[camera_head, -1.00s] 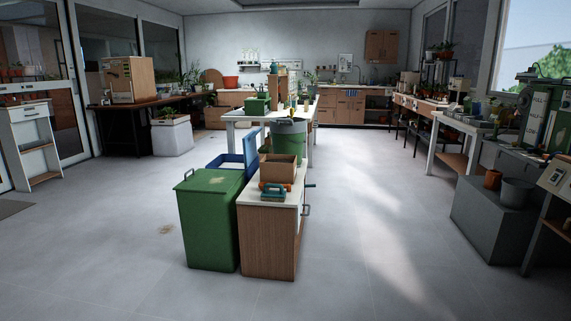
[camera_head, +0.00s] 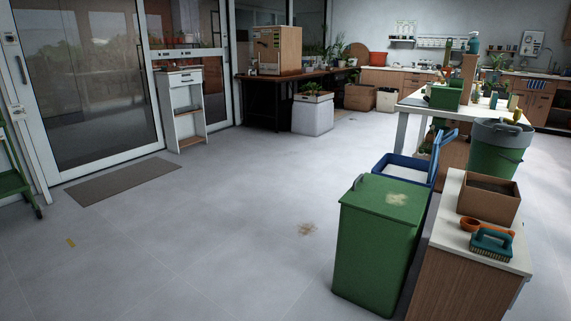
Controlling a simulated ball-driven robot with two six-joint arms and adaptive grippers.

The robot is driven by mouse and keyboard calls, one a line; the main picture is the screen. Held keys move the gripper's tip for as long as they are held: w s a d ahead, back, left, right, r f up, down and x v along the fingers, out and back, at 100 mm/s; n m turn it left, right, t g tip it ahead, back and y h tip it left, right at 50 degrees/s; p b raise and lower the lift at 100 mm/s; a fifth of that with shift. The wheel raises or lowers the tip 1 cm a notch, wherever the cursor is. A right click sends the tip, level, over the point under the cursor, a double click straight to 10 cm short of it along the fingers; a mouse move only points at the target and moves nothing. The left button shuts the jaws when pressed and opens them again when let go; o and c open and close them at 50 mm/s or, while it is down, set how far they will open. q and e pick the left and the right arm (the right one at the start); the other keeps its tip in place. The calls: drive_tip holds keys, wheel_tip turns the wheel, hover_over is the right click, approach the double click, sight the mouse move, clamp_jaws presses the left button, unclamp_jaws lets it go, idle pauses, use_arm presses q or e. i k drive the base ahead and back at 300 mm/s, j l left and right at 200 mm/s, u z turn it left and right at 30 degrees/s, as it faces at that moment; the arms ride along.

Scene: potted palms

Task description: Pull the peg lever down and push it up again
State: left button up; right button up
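I cannot make out a peg lever for certain in the head view. A wooden box (camera_head: 277,52) with small dark fittings on its front stands on a dark table at the back; its details are too small to tell. Neither of my grippers is in view.
A green bin (camera_head: 375,245) and a wooden cabinet (camera_head: 465,285) stand at the front right, with a blue bin (camera_head: 400,172) and grey-green bucket (camera_head: 497,150) behind. A white shelf stand (camera_head: 184,110) is by the glass doors.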

sight(438, 67)
drive_tip(key=i+u, duration=0.25)
drive_tip(key=i, duration=0.7)
drive_tip(key=i+l+u, duration=0.1)
drive_tip(key=i+u, duration=0.15)
drive_tip(key=i, duration=0.7)
drive_tip(key=i+j, duration=0.1)
drive_tip(key=i, duration=1.15)
drive_tip(key=i+l+z, duration=0.15)
drive_tip(key=i+z, duration=1.6)
drive_tip(key=i+j+z, duration=0.1)
drive_tip(key=i+z, duration=0.4)
drive_tip(key=i, duration=0.2)
drive_tip(key=i+j+z, duration=0.5)
drive_tip(key=i+l, duration=0.05)
drive_tip(key=l, duration=0.05)
